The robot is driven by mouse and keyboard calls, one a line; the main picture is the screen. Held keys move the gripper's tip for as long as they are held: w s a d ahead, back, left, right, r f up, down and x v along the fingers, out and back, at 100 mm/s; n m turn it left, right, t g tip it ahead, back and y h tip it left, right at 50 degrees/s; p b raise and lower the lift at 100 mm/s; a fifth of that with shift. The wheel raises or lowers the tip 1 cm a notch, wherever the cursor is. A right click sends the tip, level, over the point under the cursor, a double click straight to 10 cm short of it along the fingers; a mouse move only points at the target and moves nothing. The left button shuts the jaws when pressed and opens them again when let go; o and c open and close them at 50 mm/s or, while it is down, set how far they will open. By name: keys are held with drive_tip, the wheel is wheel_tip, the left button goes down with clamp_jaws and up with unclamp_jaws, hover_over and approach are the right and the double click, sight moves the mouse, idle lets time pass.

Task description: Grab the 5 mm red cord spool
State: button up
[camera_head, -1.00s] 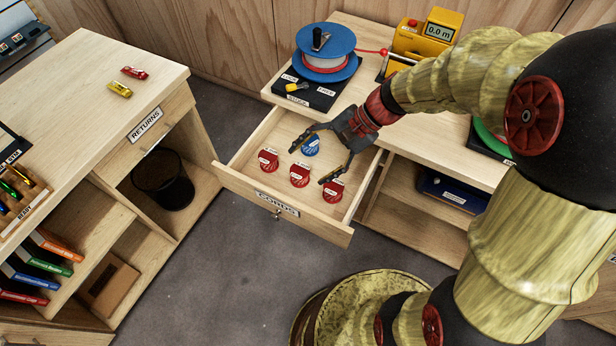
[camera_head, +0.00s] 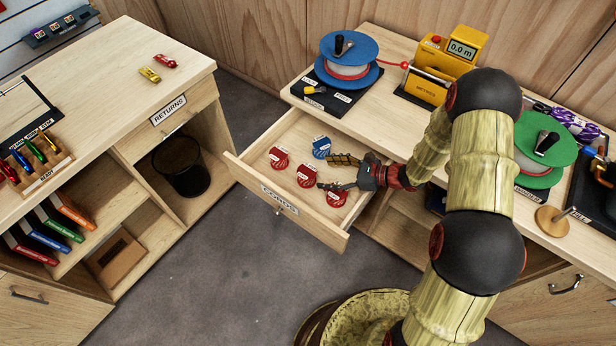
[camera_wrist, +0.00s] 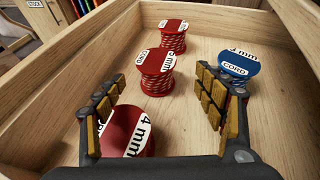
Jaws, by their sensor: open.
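My gripper (camera_head: 327,173) is open and empty over the right side of the CORDS drawer. In the wrist view my gripper (camera_wrist: 160,80) has its fingers spread. A middle red spool (camera_wrist: 156,72) appears between and beyond the fingertips; its digit is unclear. The nearest red spool (camera_wrist: 122,130) reads 4 mm, low between the finger bases and partly hidden by my gripper. The far red spool (camera_wrist: 172,38) stands beyond; its digit is unclear. A blue spool (camera_wrist: 236,68) stands right of the right finger. Which red spool is 5 mm cannot be told.
The open drawer's front wall (camera_head: 285,208) and side walls surround the spools. The counter (camera_head: 390,85) behind it holds a large blue reel (camera_head: 349,57), a yellow meter (camera_head: 440,65) and a green reel (camera_head: 545,150). The returns counter (camera_head: 105,100) stands left.

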sight(313, 173)
drive_tip(key=x, duration=0.2)
drive_tip(key=b+x, duration=0.1)
drive_tip(key=x, duration=0.1)
drive_tip(key=b+x, duration=0.1)
drive_tip(key=x, duration=0.1)
drive_tip(key=shift+s+a, duration=0.15)
drive_tip(key=shift+s, duration=0.15)
drive_tip(key=shift+r, duration=0.1)
drive_tip(key=shift+c, duration=1.1)
drive_tip(key=c, duration=1.1)
